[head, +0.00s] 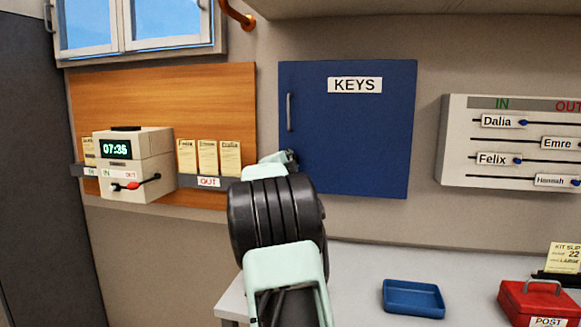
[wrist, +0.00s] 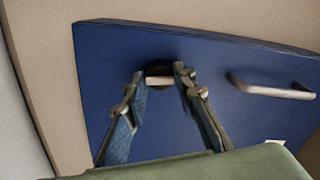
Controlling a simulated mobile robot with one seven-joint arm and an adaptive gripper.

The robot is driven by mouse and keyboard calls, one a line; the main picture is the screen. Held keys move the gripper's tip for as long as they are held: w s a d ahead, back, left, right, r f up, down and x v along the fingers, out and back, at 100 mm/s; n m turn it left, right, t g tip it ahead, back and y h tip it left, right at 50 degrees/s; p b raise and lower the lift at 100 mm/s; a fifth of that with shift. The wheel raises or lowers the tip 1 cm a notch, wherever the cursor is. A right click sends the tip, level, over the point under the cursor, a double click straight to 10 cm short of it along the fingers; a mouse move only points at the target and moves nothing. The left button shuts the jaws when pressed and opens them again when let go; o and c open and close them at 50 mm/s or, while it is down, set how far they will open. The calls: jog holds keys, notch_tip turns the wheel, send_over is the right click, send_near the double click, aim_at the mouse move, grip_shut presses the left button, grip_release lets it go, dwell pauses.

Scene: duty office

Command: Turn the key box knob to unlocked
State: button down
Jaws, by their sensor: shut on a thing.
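The blue key box (head: 345,125) hangs on the wall with its door closed and a "KEYS" label (head: 354,85). In the wrist view its blue door (wrist: 215,105) fills most of the picture. The knob (wrist: 159,78) is a pale bar on a dark round base, between my fingertips. My gripper (wrist: 160,83) is shut on the knob, one finger on each side. In the head view my gripper (head: 290,160) is at the lower left part of the box, and my arm hides the knob. I cannot read any lock marking.
A grey door handle (head: 289,112) is above my gripper; it also shows in the wrist view (wrist: 270,87). A time clock (head: 132,165) and card rack are at left. An in/out board (head: 515,143) is at right. A blue tray (head: 413,298) and red post box (head: 541,304) stand below.

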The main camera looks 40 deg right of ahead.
jog(key=shift+m+b, duration=0.3)
jog(key=shift+m, duration=0.6)
jog(key=c, duration=1.6)
grip_release()
jog(key=shift+a, duration=0.1)
jog(key=v, duration=1.2)
